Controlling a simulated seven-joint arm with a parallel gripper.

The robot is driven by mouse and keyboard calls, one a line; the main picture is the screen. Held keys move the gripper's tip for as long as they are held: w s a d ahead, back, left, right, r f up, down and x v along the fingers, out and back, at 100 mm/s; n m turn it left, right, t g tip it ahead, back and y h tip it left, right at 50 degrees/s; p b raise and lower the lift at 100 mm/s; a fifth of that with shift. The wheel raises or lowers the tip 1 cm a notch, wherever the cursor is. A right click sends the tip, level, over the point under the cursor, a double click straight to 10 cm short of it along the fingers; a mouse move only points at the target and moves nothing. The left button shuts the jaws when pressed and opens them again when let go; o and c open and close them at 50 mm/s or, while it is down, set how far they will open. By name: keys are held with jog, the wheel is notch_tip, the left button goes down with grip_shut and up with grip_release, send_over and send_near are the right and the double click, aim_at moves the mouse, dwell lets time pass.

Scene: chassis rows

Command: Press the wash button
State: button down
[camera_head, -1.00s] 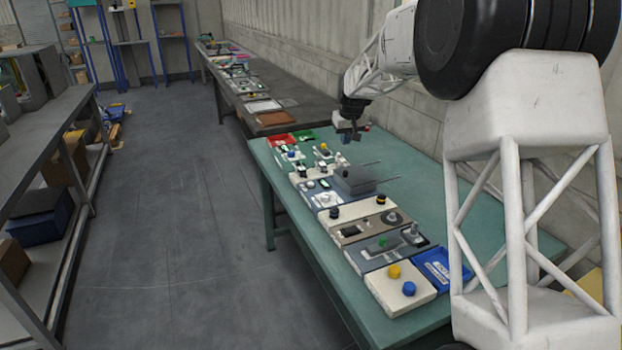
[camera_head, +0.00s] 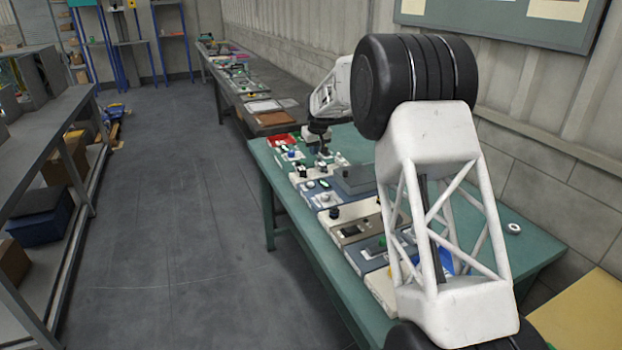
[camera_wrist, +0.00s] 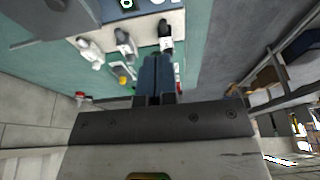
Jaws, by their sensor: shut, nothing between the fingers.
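My gripper (camera_head: 322,146) is over the far end of the green workbench (camera_head: 262,150) in the head view, partly hidden by my arm. Its fingers show shut and empty in the wrist view (camera_wrist: 155,78). Past the fingertips there is a pale panel (camera_wrist: 145,30) with a black switch (camera_wrist: 165,38) and grey switches (camera_wrist: 124,42). A dark button with a white and green mark (camera_wrist: 127,4) is at the top edge. I cannot tell which control is the wash button; no label is readable.
Rows of control panels run along the bench; a beige panel with a black knob (camera_head: 334,213) is nearer me. My arm hides several near panels. A red tray (camera_head: 281,140) is at the far corner. Shelving (camera_head: 50,140) stands left across clear floor.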

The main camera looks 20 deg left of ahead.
jog(key=shift+f, duration=0.15)
send_over(311, 184)
notch_tip(311, 184, down, 11)
jog(key=shift+w+f, duration=0.15)
jog(key=shift+f, duration=1)
jog(key=shift+f, duration=0.1)
jog(key=shift+f, duration=1.1)
jog(key=a+v, duration=0.1)
jog(key=v, duration=1.3)
jog(key=shift+w+r, duration=0.35)
jog(key=shift+r, duration=0.05)
